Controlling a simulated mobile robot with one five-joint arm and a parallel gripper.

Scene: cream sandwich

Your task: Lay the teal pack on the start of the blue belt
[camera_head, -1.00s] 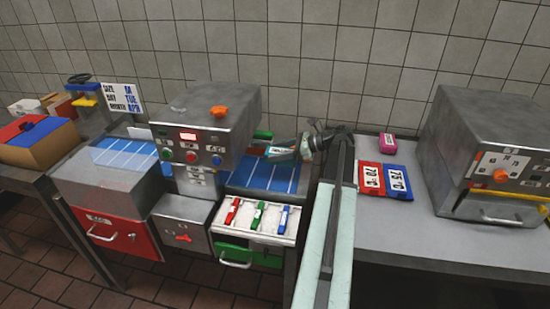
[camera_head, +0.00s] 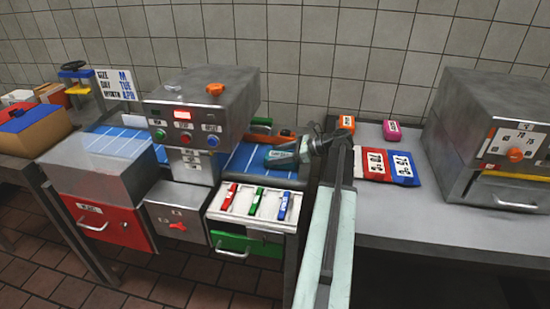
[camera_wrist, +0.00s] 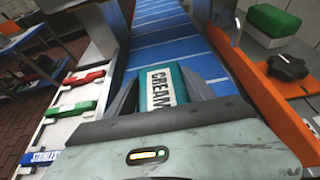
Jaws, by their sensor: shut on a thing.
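The teal pack (camera_wrist: 190,82), with a white label reading CREAM, is between the jaws of my gripper (camera_wrist: 172,90) in the wrist view. My gripper is shut on it. In the head view the pack (camera_head: 279,157) shows at the tip of my gripper (camera_head: 296,152), over the right-hand stretch of the blue belt (camera_head: 246,161). The belt (camera_wrist: 160,35) runs straight away beyond the pack in the wrist view. I cannot tell whether the pack touches the belt; its underside is hidden.
A grey machine (camera_head: 205,90) with buttons stands over the belt. A white tray (camera_head: 232,209) holds red, green and blue pens. An orange rail (camera_wrist: 262,95) with a black knob (camera_wrist: 287,66) borders the belt. Orange (camera_head: 347,123) and pink (camera_head: 391,131) packs lie on the right counter.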

